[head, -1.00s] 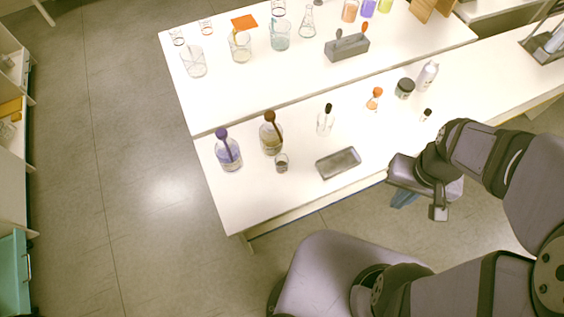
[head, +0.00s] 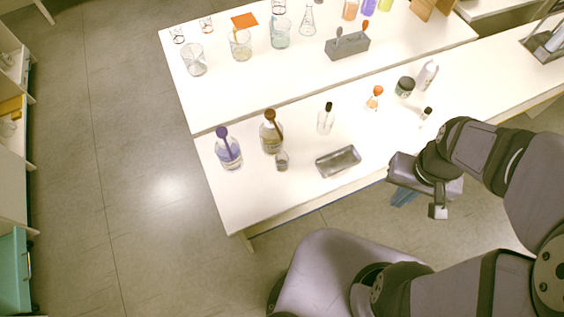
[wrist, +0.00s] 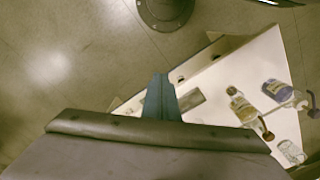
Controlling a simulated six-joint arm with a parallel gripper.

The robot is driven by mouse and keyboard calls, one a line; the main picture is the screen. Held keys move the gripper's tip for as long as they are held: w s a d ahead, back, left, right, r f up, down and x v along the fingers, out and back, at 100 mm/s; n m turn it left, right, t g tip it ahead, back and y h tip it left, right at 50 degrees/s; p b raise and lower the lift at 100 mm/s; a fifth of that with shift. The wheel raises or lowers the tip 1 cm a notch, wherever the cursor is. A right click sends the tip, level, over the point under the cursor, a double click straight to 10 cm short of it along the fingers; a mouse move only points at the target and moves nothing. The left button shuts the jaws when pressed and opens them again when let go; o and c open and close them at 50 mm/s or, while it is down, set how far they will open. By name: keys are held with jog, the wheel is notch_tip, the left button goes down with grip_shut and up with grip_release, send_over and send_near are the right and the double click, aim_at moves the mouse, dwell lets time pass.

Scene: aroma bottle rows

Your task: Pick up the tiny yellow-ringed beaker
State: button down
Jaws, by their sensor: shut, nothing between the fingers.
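My gripper (head: 403,199) hangs beside the front edge of the near bench, at the right in the head view. Its blue fingers are together and empty in the wrist view (wrist: 159,88). Two tiny clear beakers stand on the far bench: one at its far left corner (head: 178,36) and another with a reddish-orange mark (head: 206,26). A small clear beaker (head: 282,161) stands on the near bench beside the amber bottle. I cannot make out a yellow ring on any tiny beaker. My gripper is apart from all of them.
On the near bench (head: 250,205) stand a purple bottle (head: 229,154), an amber bottle (head: 271,137), a grey tray (head: 338,162), a clear dropper bottle (head: 325,122) and a dark jar (head: 405,87). Larger beakers (head: 194,62) and a grey holder (head: 347,47) stand on the far bench.

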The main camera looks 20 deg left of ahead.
jog(key=c, duration=2.5)
grip_release()
jog(key=o, duration=0.9)
